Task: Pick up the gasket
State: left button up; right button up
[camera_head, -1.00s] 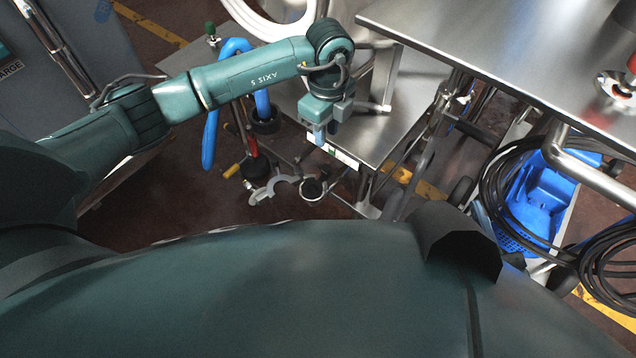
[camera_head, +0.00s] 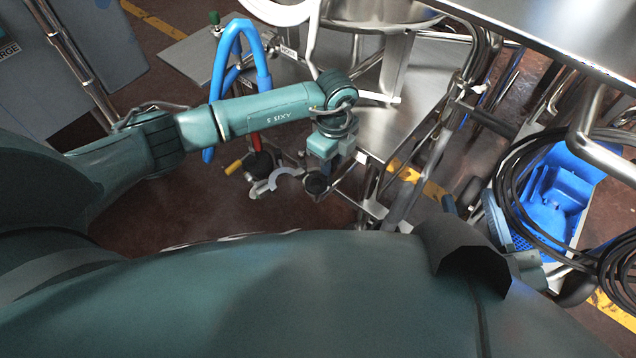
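I cannot pick out the gasket with certainty. A white ring-shaped coil (camera_head: 283,12) lies at the top edge, partly cut off. A grey C-shaped piece (camera_head: 286,178) is low, left of my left gripper. My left gripper (camera_head: 320,168) points down beside the near-left edge of the steel cart, with nothing visibly held. Its fingertips are too small to tell open from shut. What seems to be my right gripper (camera_head: 496,222) shows only in part beyond my dark body at the lower right, and its fingers are unclear.
A steel cart top (camera_head: 395,125) is right of my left gripper. A higher steel table (camera_head: 540,30) fills the upper right. A blue bent tube (camera_head: 240,50) stands behind my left arm. A blue bin (camera_head: 553,195) and black cable coils (camera_head: 515,175) are at right. Brown floor (camera_head: 190,205) is bare at left.

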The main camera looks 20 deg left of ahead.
pick_arm(q)
grip_shut()
jog(key=shift+r, duration=0.2)
